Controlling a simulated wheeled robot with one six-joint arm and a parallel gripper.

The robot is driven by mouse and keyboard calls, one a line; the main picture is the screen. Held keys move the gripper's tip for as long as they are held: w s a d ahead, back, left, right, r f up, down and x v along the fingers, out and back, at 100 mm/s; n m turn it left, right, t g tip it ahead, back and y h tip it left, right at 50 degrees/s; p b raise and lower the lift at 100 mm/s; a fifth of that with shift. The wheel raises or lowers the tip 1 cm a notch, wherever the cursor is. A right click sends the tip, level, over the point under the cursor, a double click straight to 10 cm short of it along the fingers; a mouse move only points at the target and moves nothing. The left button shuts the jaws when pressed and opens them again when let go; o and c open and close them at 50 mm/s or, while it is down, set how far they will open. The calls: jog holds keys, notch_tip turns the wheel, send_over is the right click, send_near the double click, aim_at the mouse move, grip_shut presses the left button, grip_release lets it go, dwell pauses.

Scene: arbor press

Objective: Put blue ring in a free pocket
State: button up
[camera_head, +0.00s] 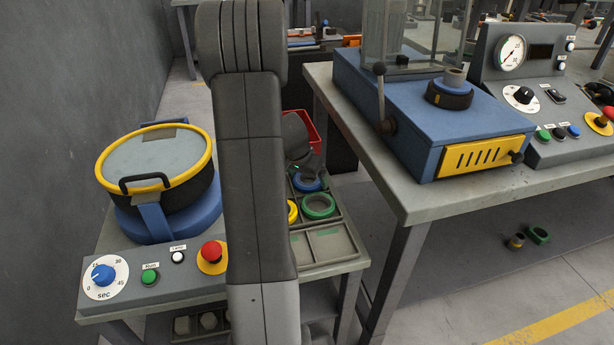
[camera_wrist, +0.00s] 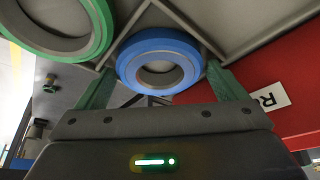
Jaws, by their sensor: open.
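The blue ring (camera_head: 308,182) lies in a back pocket of the grey divided tray (camera_head: 345,262). In the wrist view the blue ring (camera_wrist: 160,43) sits between the two green fingers of my gripper (camera_wrist: 162,69), which is open. The ring still rests in its pocket; I cannot tell whether a finger touches it. A green ring (camera_head: 319,206) fills the pocket in front of it and also shows in the wrist view (camera_wrist: 101,22). A yellow ring (camera_head: 292,212) is partly hidden by my arm. The front pockets (camera_head: 333,243) that I can see look empty.
A red bin (camera_head: 312,127) marked R in the wrist view stands behind the tray. A round lidded pot (camera_head: 155,158) and a control panel (camera_head: 152,274) are on the left. The press table (camera_head: 420,202) is close on the right. My arm hides part of the bench.

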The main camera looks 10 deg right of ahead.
jog(key=p+v, duration=0.1)
jog(key=v, duration=1.1)
jog(key=shift+p, duration=0.4)
dwell(0.6)
